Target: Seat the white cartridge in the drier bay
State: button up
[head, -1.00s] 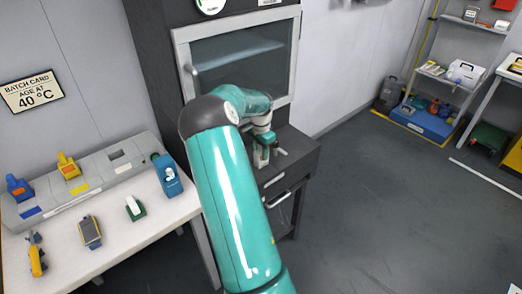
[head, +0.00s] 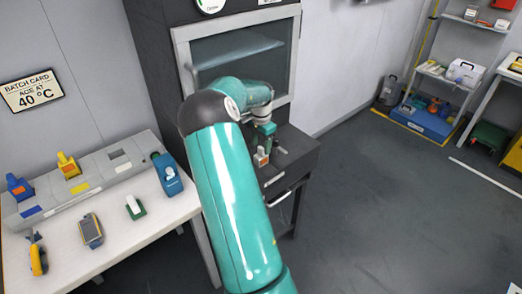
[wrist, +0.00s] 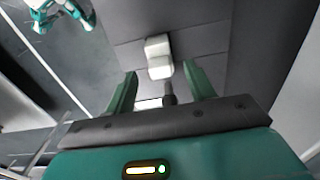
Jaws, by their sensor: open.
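My gripper (head: 264,138) is over the ledge of the dark cabinet. In the wrist view its two green fingers (wrist: 160,80) are apart with nothing gripped. A small white block (head: 261,156) with an orange-brown part stands on the ledge just below the gripper. A stepped white block (wrist: 158,57) shows ahead of the fingertips in the wrist view, apart from them; I take it for the white cartridge, but cannot tell how it is seated. Another white piece (head: 133,205) sits in a green holder on the white table. I cannot tell which fixture is the drier bay.
A dark knob (wrist: 169,94) shows between the fingers. A glass-fronted door (head: 240,55) stands behind the ledge. The white table (head: 105,245) at left holds a blue device (head: 168,176), a grey rack (head: 85,185) and yellow handhelds.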

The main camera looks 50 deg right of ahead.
notch_tip(320, 180, up, 10)
jog(key=shift+f, duration=0.2)
jog(key=a+r+n+t, duration=0.1)
jog(key=a+r+n, duration=0.25)
jog(key=a, duration=0.65)
jog(key=a+r+n+t+y, duration=0.1)
jog(key=a+r+n, duration=0.3)
jog(key=a, duration=0.5)
jog(key=a+r+n+t, duration=0.1)
jog(key=a+r+n, duration=0.3)
jog(key=a, duration=0.6)
jog(key=s+a+n+t, duration=0.1)
jog(key=s+a+n, duration=0.3)
jog(key=s+a, duration=0.3)
jog(key=s+a+n+t+h, duration=0.1)
jog(key=s+a+n, duration=0.4)
jog(key=a, duration=0.7)
jog(key=shift+s+a+t, duration=0.3)
jog(key=shift+s+a, duration=0.05)
jog(key=shift+s, duration=0.7)
jog(key=c, duration=0.4)
